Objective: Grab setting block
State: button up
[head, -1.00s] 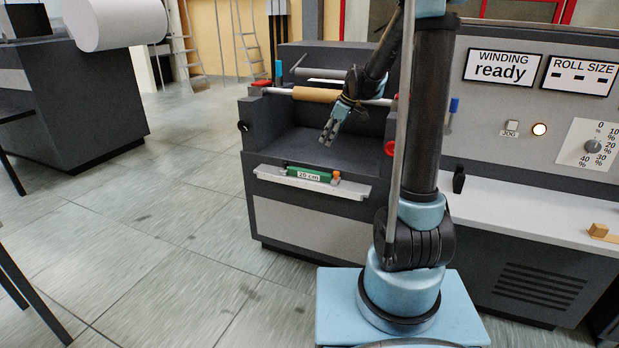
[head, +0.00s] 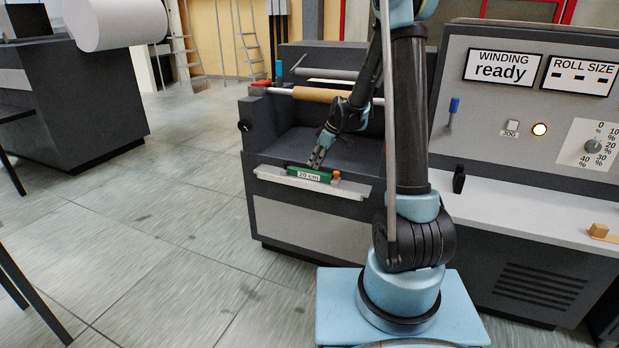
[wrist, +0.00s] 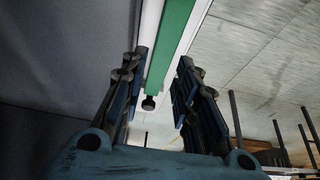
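The setting block is a green bar with a white "20 cm" label (head: 309,175). It lies on the pale ledge (head: 345,190) at the front of the winding machine, with an orange-brown knob at its right end. My gripper (head: 317,160) is just above the block, pointing down at it. In the wrist view the green bar (wrist: 178,35) runs between the two fingers of my gripper (wrist: 165,68), which are apart with gaps on both sides. A dark round knob shows at the bar's near end. Contact with the block cannot be seen.
A brown roll (head: 315,95) on a shaft lies behind my gripper. The control panel reads "WINDING ready" (head: 502,68) on the right. A small wooden block (head: 599,231) sits on the white counter. The floor at left is open.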

aim_at(310, 171)
jog(key=shift+x, duration=2.6)
jog(key=shift+a, duration=0.1)
grip_shut()
